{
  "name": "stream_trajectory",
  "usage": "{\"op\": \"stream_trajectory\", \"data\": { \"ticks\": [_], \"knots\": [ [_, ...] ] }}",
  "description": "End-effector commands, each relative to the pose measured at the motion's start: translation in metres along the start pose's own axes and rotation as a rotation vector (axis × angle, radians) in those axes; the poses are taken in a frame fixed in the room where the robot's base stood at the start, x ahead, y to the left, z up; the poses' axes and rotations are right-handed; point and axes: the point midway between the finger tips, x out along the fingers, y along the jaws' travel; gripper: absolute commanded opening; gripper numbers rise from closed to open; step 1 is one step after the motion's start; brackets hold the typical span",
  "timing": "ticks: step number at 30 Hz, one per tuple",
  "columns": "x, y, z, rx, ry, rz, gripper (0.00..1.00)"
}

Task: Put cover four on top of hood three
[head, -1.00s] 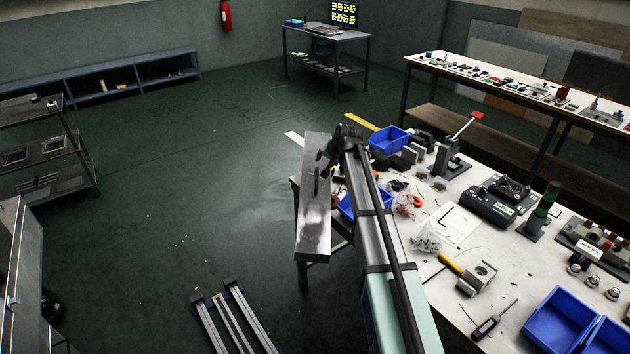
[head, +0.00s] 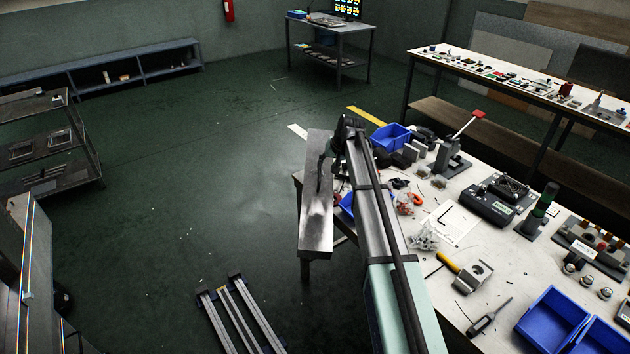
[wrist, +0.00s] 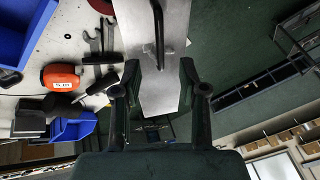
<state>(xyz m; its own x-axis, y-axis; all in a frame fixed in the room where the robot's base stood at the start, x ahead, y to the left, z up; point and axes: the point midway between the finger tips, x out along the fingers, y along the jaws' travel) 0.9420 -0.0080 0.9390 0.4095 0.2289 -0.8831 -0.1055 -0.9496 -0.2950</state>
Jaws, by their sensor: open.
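A long brushed metal plate (head: 316,225) with a dark bar handle (head: 319,184) lies at the left end of the workbench in the head view. It may be the cover, but I can read no number on it. In the wrist view the plate (wrist: 178,75) and its handle (wrist: 158,35) are beyond my gripper. My gripper (wrist: 160,92) is open and empty, its two fingers spread apart. The handle lies roughly in line with the gap between them. I cannot tell the exact distance to it. I cannot identify hood three in either view.
The white workbench (head: 455,265) is crowded with tools, a black device (head: 487,206) and blue bins (head: 551,318). Metal rails (head: 240,315) lie on the floor at the lower middle. A dark shelf cart (head: 45,145) stands at left. The green floor between is mostly clear.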

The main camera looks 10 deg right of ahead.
Motion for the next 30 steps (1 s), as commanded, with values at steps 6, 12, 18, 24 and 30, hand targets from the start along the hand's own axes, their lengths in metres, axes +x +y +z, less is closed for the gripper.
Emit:
{"op": "stream_trajectory", "data": {
  "ticks": [6, 12, 18, 24, 30],
  "knots": [
    [0.039, -0.001, -0.002, 0.000, -0.001, 0.000, 0.42],
    [0.055, -0.001, -0.001, 0.000, 0.001, 0.000, 0.42],
    [0.062, -0.001, 0.000, 0.000, 0.000, 0.000, 0.42],
    [0.083, -0.001, 0.000, 0.001, -0.001, 0.000, 0.42],
    [0.106, 0.000, 0.001, 0.001, 0.001, 0.000, 0.42]
  ]
}}
